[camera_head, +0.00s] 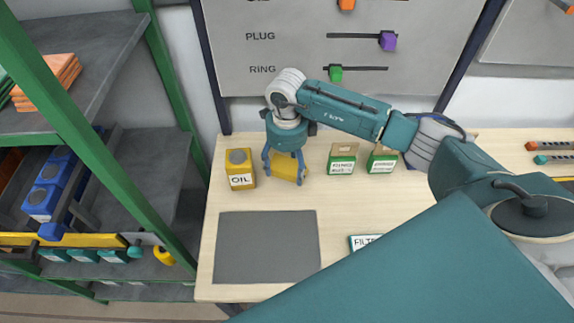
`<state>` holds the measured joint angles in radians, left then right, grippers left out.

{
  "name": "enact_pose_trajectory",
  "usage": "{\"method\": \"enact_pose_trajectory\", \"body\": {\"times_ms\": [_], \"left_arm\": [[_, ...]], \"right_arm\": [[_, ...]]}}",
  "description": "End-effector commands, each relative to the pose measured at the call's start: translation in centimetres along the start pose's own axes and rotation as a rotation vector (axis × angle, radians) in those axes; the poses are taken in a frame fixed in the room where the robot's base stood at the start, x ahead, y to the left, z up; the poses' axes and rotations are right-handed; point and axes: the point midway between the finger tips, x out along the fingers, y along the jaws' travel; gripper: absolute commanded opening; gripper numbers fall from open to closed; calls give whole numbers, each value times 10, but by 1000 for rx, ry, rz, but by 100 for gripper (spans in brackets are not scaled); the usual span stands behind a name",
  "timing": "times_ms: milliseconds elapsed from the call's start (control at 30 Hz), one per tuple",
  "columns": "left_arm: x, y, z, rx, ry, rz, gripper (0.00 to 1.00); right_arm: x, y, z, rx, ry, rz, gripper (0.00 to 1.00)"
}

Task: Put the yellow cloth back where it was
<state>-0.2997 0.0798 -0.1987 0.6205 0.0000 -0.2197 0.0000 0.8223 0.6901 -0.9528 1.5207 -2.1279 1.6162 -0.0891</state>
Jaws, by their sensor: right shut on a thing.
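The yellow cloth (287,167) is at the back of the wooden table, right of the oil can. My right gripper (285,172) points down over it and is shut on it. The fingers cover part of the cloth, and I cannot tell whether it touches the table. The left gripper is not in view.
A yellow oil can (240,169) stands close to the left. Two green-and-tan boxes (342,158) (382,159) stand to the right. A dark grey mat (266,246) lies in front. A filter box (364,242) is partly hidden by my arm. A green-framed shelf (150,90) stands left.

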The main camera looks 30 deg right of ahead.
Motion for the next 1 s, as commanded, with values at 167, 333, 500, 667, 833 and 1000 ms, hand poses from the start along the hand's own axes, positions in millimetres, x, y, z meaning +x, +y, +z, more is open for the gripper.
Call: {"method": "enact_pose_trajectory", "body": {"times_ms": [167, 333, 500, 667, 833, 1000], "left_arm": [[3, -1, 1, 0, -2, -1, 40], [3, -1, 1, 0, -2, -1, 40], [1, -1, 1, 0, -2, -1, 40], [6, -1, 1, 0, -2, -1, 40], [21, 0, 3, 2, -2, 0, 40], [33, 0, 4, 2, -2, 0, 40]], "right_arm": [[2, 0, 0, 0, 0, 0, 88], [2, 0, 0, 0, 0, 0, 89], [0, 0, 0, 0, 0, 0, 89], [-12, -1, 1, -1, -4, -3, 89], [-47, -2, 1, -1, -5, -5, 89], [-83, -1, 1, -1, -5, -4, 89]]}}
